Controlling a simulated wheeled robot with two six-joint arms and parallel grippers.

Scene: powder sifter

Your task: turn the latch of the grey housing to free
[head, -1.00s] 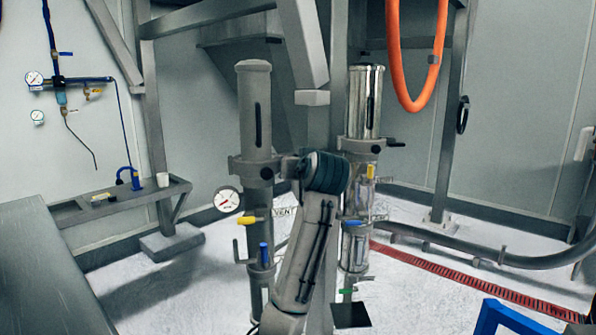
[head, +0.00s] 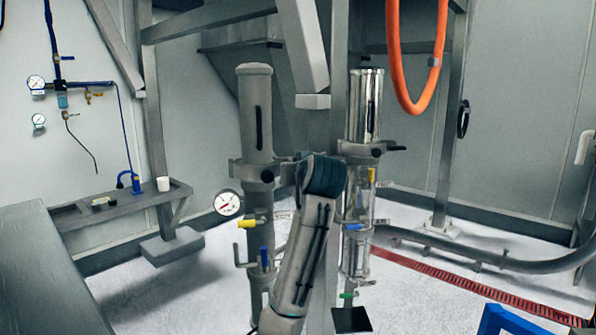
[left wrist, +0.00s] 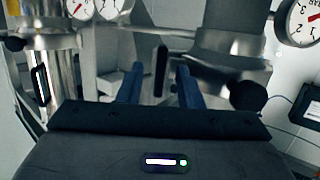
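The grey housing (head: 255,110) is an upright matte grey column with a dark slot, left of centre in the head view. Its lower part and clamp ring (left wrist: 222,60) fill the upper right of the left wrist view, which appears upside down. A thin black bar (left wrist: 162,70), apparently the latch handle, stands between my left gripper's fingers (left wrist: 158,88). The fingers are blue, apart, with a gap on each side of the bar; whether they surround it in depth I cannot tell. In the head view my left arm hides the gripper and latch. My right gripper is not in view.
A polished housing (head: 366,105) with a black-knobbed handle (head: 397,148) stands just right of my arm. A round gauge (head: 227,202) and yellow valve handle (head: 247,224) sit by the grey column. A dark round knob (left wrist: 247,95) is close right of the fingers.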

